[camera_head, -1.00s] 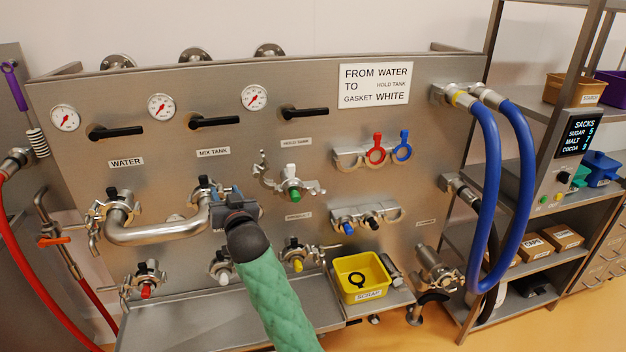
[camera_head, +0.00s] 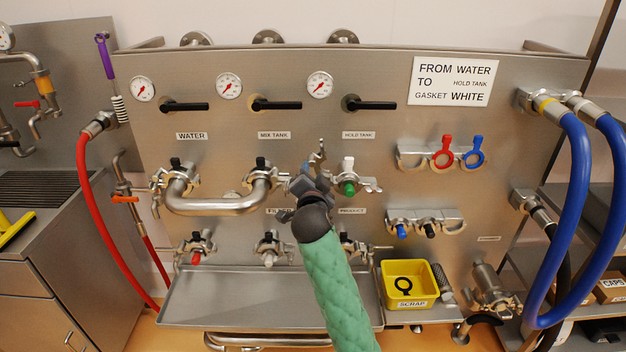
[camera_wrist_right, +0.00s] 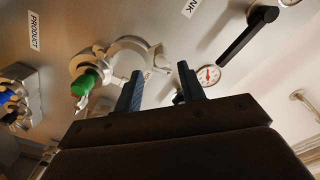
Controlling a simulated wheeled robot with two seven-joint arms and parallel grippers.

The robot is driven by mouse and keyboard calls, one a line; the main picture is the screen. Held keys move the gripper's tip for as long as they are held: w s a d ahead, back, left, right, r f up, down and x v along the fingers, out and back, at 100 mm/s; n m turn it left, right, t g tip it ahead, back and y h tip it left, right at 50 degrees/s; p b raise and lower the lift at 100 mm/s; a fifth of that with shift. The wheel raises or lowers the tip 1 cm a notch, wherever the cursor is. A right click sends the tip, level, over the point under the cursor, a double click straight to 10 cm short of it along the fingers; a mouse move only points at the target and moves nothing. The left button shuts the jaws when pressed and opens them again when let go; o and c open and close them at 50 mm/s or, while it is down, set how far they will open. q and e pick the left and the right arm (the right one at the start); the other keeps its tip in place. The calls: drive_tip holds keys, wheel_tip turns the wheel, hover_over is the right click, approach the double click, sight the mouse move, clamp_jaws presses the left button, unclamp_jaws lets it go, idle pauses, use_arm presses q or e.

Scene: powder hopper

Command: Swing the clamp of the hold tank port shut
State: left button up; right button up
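The hold tank port's clamp (camera_head: 318,155) hangs open on the panel below the HOLD TANK label, one arm pointing up and the other parts spread to the right beside a green knob (camera_head: 349,187). In the right wrist view the open clamp (camera_wrist_right: 150,52) shows as a curved metal arm, with the green knob (camera_wrist_right: 84,84) to its left. My right gripper (camera_head: 308,182) is in front of the left part of this port and hides some of it. Its fingers (camera_wrist_right: 160,88) are apart with nothing clearly between them; whether they touch the clamp I cannot tell. My left gripper is out of view.
A bent steel pipe (camera_head: 215,206) joins the water and mix tank ports to the left. Black valve handles (camera_head: 370,104) stick out above. Below are a tray (camera_head: 260,290) and a yellow scrap bin (camera_head: 408,270). Blue hoses (camera_head: 575,210) hang at the right.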

sight(311, 165)
drive_tip(key=w, duration=0.3)
drive_tip(key=shift+w, duration=0.25)
drive_tip(key=shift+w+f+b, duration=0.1)
drive_tip(key=shift+w+b, duration=0.3)
drive_tip(key=shift+w, duration=0.5)
drive_tip(key=shift+w+a, duration=0.1)
drive_tip(key=shift+w, duration=0.45)
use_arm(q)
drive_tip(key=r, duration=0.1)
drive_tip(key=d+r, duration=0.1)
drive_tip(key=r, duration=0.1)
use_arm(e)
drive_tip(key=shift+r, duration=0.35)
